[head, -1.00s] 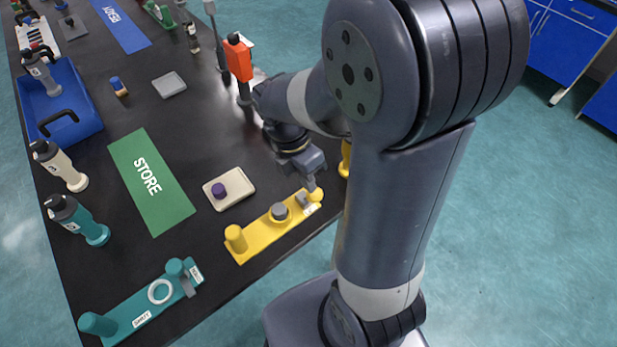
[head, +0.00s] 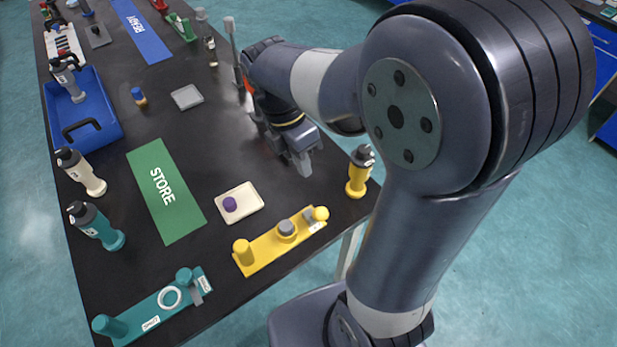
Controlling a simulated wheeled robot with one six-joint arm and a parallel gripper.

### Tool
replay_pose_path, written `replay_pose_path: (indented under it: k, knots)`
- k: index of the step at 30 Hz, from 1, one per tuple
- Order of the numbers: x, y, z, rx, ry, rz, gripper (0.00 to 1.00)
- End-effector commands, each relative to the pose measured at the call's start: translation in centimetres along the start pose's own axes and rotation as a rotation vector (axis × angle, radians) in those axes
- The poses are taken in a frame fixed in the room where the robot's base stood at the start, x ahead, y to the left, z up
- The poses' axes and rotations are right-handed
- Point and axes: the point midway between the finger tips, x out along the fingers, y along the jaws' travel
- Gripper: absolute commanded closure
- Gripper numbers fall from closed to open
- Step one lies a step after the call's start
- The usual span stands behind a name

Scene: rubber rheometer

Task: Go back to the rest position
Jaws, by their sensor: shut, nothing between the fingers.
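My gripper (head: 304,166) hangs above the right part of the black table, fingers pointing down. It is shut and empty. It is apart from the yellow fixture (head: 280,241), which lies below it in the picture with a grey round piece on its middle. A yellow bottle (head: 359,172) with a dark cap stands to the right of my gripper. My arm hides part of an orange-red object (head: 249,99) behind it.
A cream tray (head: 254,208) with a purple piece, a green STORE mat (head: 163,195) and a teal fixture (head: 152,310) lie on the table (head: 120,237). A blue bin (head: 100,139) and several bottles stand at left. Floor is open at right.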

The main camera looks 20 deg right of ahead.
Motion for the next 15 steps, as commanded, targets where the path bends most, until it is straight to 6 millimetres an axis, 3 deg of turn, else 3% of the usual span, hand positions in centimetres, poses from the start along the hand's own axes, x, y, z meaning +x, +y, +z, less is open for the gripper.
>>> replay_pose_path:
  k: [6,15]
  knots:
    - [-2.1,-0.1,0.0,-0.001,0.000,0.001,1.00]
    - [-2.4,-0.2,0.0,0.000,0.000,0.000,1.00]
